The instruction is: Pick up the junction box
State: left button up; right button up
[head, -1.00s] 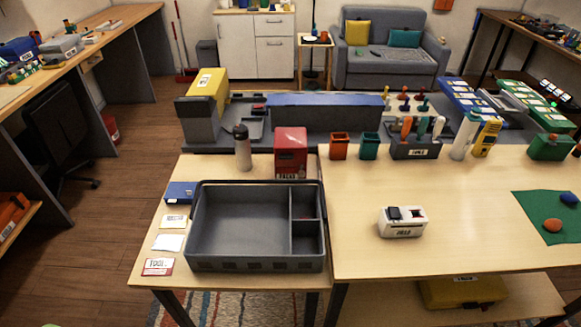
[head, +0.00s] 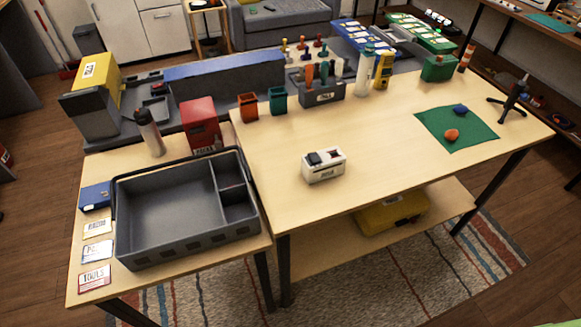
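A small white box (head: 325,165) with a dark block and a dark opening on its top and lettering on its front stands on the right-hand wooden table (head: 370,150). It looks like the junction box. It stands alone near the table's left front part. Neither of my grippers shows in the head view.
A large grey tray (head: 188,254) with compartments stands on the left table, beside several labelled cards (head: 97,251). A green mat (head: 474,139) with an orange lump and a blue lump lies to the right. A red box (head: 201,123), cups and a tool holder (head: 320,95) line the back. Table around the white box is clear.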

aim_at(333, 160)
jog(key=i+l, duration=0.2)
jog(key=l, duration=0.2)
jog(key=i+l, duration=0.2)
jog(key=l, duration=0.2)
jog(key=i+l, duration=0.25)
jog(key=l, duration=0.15)
jog(key=i+l, duration=0.2)
jog(key=l, duration=0.25)
jog(key=i+l, duration=0.2)
jog(key=l, duration=0.2)
